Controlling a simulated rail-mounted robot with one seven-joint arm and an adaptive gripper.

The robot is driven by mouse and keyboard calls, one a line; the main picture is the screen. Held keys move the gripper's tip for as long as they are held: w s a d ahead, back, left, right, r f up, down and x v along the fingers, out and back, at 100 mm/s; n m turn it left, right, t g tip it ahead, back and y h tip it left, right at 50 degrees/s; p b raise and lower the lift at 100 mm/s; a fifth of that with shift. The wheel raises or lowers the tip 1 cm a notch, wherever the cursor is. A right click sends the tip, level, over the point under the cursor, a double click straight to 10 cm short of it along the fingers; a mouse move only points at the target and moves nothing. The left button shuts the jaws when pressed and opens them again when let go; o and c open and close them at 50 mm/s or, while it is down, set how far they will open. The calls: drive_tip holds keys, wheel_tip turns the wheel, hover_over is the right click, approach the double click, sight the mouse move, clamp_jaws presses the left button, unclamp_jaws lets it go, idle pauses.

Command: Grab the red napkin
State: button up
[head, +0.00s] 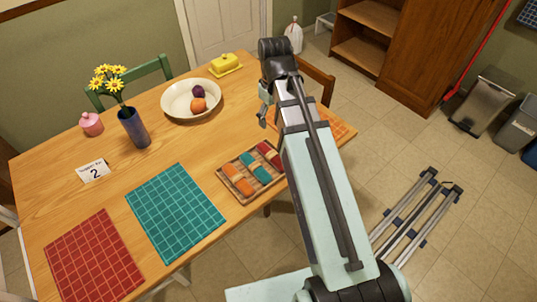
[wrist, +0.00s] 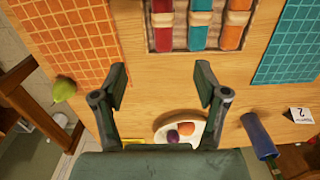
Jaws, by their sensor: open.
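The red napkin (head: 269,153) is rolled up at the right end of a wooden tray (head: 243,198) in the head view. In the wrist view the red napkin (wrist: 163,38) is leftmost, with a tan ring around its middle and its upper end cut off by the frame. A teal napkin (wrist: 200,35) and an orange napkin (wrist: 231,38) lie beside it in the same tray. My gripper (wrist: 161,80) is open and empty, its fingers apart over bare wood, with the tray beyond the fingertips. In the head view my gripper (head: 263,109) is partly hidden by my arm.
A cream bowl (head: 187,112) holds fruit. A blue vase (head: 134,128) with yellow flowers, a number card (head: 94,171) and teal (head: 175,215) and red (head: 92,262) placemats lie left. An orange placemat (wrist: 65,40) and a green pear (wrist: 64,89) show in the wrist view.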

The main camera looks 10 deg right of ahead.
drive_tip(key=p, duration=0.2)
hover_over(271, 153)
wheel_tip(271, 153, down, 12)
drive_tip(key=shift+d+f, duration=0.1)
drive_tip(key=shift+s+f+p, duration=0.1)
drive_tip(key=shift+f+p, duration=0.6)
drive_tip(key=shift+f, duration=1.9)
